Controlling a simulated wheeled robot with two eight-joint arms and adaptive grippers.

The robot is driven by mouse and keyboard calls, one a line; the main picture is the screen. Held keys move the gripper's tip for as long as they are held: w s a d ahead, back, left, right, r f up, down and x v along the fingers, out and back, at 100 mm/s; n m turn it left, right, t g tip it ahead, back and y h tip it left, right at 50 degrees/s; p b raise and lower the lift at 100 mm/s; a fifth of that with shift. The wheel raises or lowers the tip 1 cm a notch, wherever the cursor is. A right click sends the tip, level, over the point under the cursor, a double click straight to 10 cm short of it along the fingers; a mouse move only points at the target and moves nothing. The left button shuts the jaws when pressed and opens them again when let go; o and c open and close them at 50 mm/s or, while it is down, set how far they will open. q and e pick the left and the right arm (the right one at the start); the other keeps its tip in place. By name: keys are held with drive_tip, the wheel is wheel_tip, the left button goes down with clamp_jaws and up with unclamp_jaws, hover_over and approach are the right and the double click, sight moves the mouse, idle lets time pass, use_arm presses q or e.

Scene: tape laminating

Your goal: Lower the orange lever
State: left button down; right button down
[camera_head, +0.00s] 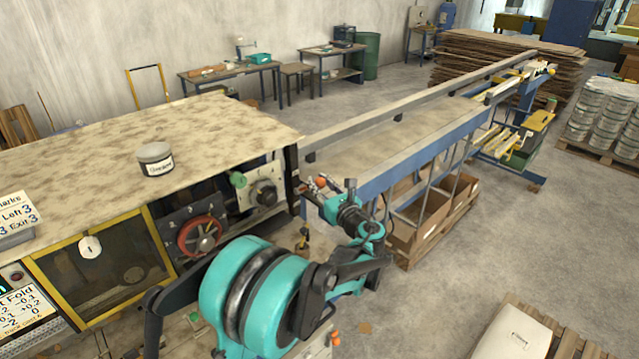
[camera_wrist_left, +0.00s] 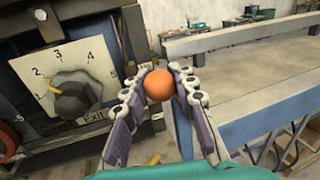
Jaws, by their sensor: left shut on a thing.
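The orange lever's round knob (camera_wrist_left: 159,85) sits between the fingertips of my left gripper (camera_wrist_left: 165,90) in the left wrist view. The fingers are shut on the knob, one on each side. The lever's shaft is hidden behind the knob and fingers. In the head view, a small orange spot of the knob (camera_head: 320,182) shows at the tip of my left gripper (camera_head: 314,190), at the machine's right end, beside the start of the long conveyor table. My right gripper is in neither view.
A dial plate with a black knob (camera_wrist_left: 72,97) is left of my gripper. A red handwheel (camera_head: 199,236) is on the machine front. The conveyor table (camera_head: 400,150) runs away to the back right, with cardboard boxes (camera_head: 425,215) under it. A grey tin (camera_head: 155,158) stands on the machine top.

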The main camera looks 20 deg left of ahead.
use_arm(q)
drive_tip(key=shift+f, duration=0.1)
wheel_tip(320, 180, down, 11)
drive_tip(key=s+d+t+y+b, duration=0.1)
drive_tip(key=d+t+y+b, duration=0.1)
drive_tip(key=b, duration=1.2)
drive_tip(key=shift+s+d+m, duration=0.25)
drive_tip(key=shift+d+m, duration=0.1)
drive_tip(key=shift+m, duration=0.05)
drive_tip(key=shift+w+a, duration=0.1)
